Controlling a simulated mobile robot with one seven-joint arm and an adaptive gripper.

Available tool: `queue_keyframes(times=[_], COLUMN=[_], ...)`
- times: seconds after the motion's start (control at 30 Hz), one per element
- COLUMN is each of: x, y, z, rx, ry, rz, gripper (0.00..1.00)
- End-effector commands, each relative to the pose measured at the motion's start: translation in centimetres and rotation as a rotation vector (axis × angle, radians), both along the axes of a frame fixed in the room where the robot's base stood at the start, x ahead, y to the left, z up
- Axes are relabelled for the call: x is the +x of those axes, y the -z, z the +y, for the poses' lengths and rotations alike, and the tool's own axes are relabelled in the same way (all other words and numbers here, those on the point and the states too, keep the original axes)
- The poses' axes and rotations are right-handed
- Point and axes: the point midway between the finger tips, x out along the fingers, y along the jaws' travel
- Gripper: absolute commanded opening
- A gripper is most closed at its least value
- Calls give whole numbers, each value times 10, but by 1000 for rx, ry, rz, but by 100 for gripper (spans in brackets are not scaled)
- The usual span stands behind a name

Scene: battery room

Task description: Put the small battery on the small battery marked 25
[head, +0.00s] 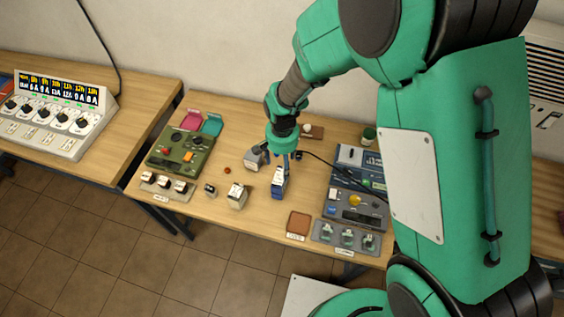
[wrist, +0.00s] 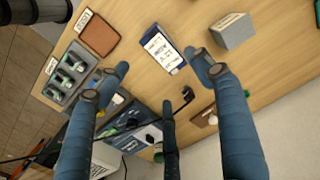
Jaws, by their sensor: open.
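A blue battery (head: 279,183) with a white label stands on the middle of the table; it also shows in the wrist view (wrist: 159,48), but I cannot read its marking surely. A grey battery-like block (head: 237,196) stands to its left near the front. Another grey block (head: 255,156) is behind, just left of my gripper, and one grey block (wrist: 232,32) shows in the wrist view. I cannot tell which is marked 25. My gripper (head: 284,152) is open and empty above the blue battery; in the wrist view its fingers (wrist: 160,70) are spread apart.
A green device (head: 180,148) and a row of switches (head: 165,185) are at left. A grey panel with a yellow button (head: 354,208) and a brown pad (head: 299,224) are at right. A black cable runs right of my gripper. A second table (head: 140,95) adjoins at left.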

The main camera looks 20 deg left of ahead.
Motion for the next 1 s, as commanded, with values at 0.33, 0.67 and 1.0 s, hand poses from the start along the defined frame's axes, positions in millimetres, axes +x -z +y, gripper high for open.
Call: queue_keyframes(times=[0.33, 0.67, 1.0], x=[0, 3, 19], y=[0, -10, -89], z=[0, -5, -54], rx=[0, 5, 39], ry=[0, 1, 5], rz=[0, -7, -63], gripper=[66, 66, 66])
